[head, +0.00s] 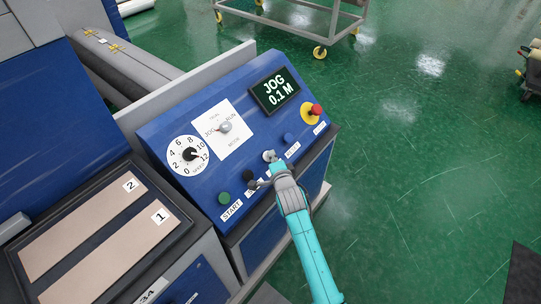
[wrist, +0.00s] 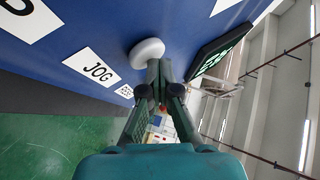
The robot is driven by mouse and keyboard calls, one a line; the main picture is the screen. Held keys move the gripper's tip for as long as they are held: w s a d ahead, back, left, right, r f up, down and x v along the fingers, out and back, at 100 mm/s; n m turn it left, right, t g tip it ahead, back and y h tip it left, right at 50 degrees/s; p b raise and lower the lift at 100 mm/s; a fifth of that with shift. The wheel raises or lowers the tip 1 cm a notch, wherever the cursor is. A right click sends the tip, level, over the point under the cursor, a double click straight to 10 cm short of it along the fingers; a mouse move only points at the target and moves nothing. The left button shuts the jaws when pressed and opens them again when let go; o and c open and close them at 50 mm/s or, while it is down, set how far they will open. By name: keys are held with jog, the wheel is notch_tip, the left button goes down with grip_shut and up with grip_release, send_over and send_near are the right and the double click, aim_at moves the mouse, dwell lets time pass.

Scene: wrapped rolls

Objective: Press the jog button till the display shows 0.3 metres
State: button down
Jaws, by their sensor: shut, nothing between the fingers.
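The display (head: 275,92) on the sloped blue panel reads JOG 0.1 M; its edge also shows in the wrist view (wrist: 218,50). The jog button is a round white button (head: 269,155), large in the wrist view (wrist: 147,52) beside a white JOG label (wrist: 97,70). My gripper (head: 271,163) is shut and empty, its tips (wrist: 158,66) at the button's edge in the wrist view. I cannot tell whether they touch it or whether it is pressed in. In the head view my gripper hides the button's lower part and its label.
A green START button (head: 224,198) and a black button (head: 248,176) are to the left. A blue button (head: 288,138) and a red stop button (head: 316,110) are to the right. A selector (head: 224,127) and a speed dial (head: 188,155) sit higher. Green floor (head: 430,150) lies open at right.

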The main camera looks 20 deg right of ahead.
jog(key=shift+s+r, duration=0.1)
dwell(0.3)
jog(key=shift+s+d+r, duration=0.25)
jog(key=shift+s+r, duration=0.05)
jog(key=shift+r, duration=0.15)
jog(key=shift+s+d+r, duration=0.2)
jog(key=shift+s+r, duration=0.05)
jog(key=shift+r, duration=0.2)
jog(key=shift+d, duration=0.1)
jog(key=shift+s+d+r, duration=0.3)
jog(key=shift+s+r, duration=0.15)
jog(key=shift+r, duration=0.2)
jog(key=shift+s+d+r, duration=0.3)
jog(key=shift+s+r, duration=0.15)
jog(key=shift+r, duration=0.15)
jog(key=shift+s+d+r, duration=0.3)
jog(key=shift+s+r, duration=0.15)
jog(key=shift+r, duration=0.2)
jog(key=shift+f, duration=0.1)
